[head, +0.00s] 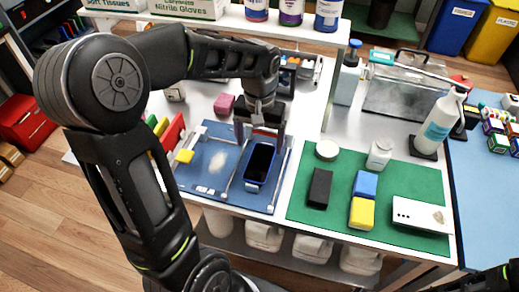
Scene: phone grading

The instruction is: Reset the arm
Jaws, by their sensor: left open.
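My left arm reaches in from the left and bends over the bench. Its gripper (260,133) points down and is open, above the back part of the blue mat (205,145).
A green mat (300,206) holds a black block (320,188), a blue block (365,184), a yellow block (361,213) and a white phone (421,215). Bottles (438,122) and a clear box (394,98) stand behind. A shelf (300,28) overhangs the back.

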